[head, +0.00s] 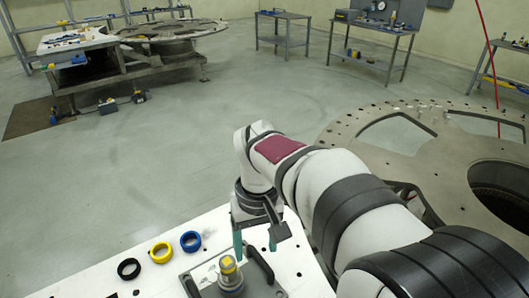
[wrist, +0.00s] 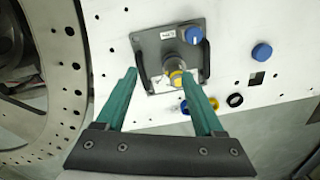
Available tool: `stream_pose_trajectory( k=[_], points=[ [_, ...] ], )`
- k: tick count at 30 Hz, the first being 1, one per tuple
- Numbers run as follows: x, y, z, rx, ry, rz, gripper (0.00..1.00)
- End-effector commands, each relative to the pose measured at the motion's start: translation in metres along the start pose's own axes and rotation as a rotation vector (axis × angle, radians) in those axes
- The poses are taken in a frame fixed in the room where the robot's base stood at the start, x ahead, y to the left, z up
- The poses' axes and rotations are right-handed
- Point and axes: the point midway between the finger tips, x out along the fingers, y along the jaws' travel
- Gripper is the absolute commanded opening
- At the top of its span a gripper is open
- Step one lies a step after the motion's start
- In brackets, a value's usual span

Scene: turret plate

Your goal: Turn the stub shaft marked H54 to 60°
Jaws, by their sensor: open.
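A stub shaft with a yellow top (head: 229,268) stands up from a dark grey plate (head: 196,281) at the bottom of the head view. The wrist view shows the shaft (wrist: 176,66) near the middle of the plate (wrist: 150,44), with a black handle on each side. A small white label (wrist: 168,34) is on the plate; I cannot read its marking. My gripper (head: 254,243) is open and empty, with green fingers, above and behind the shaft in the head view. In the wrist view the shaft appears between and beyond the fingertips (wrist: 159,76). The shaft's angle is unclear.
Black (head: 129,268), yellow (head: 160,252) and blue (head: 190,241) rings lie on the white table (head: 110,246) left of the plate. The wrist view shows a blue knob (wrist: 194,35) on the plate and a blue cap (wrist: 262,51) beside it. A large metal ring (head: 345,127) stands right.

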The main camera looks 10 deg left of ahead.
Motion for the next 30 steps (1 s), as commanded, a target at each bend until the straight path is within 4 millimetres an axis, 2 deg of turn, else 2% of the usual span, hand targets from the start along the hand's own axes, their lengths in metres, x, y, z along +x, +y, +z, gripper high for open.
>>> stream_pose_trajectory(
  k=[1,3,6,11,24,30],
  points=[
    [0.013,-0.018,-0.024,-0.101,-0.005,0.011,0.70],
    [0.025,-0.038,-0.048,-0.211,-0.003,0.026,0.70],
    [0.036,-0.052,-0.063,-0.286,-0.001,0.036,0.70],
    [0.048,-0.053,-0.065,-0.296,-0.002,0.038,0.70],
    [0.107,-0.051,-0.065,-0.291,-0.001,0.037,0.70],
    [0.122,-0.050,-0.065,-0.290,0.000,0.037,0.70]
  ],
)
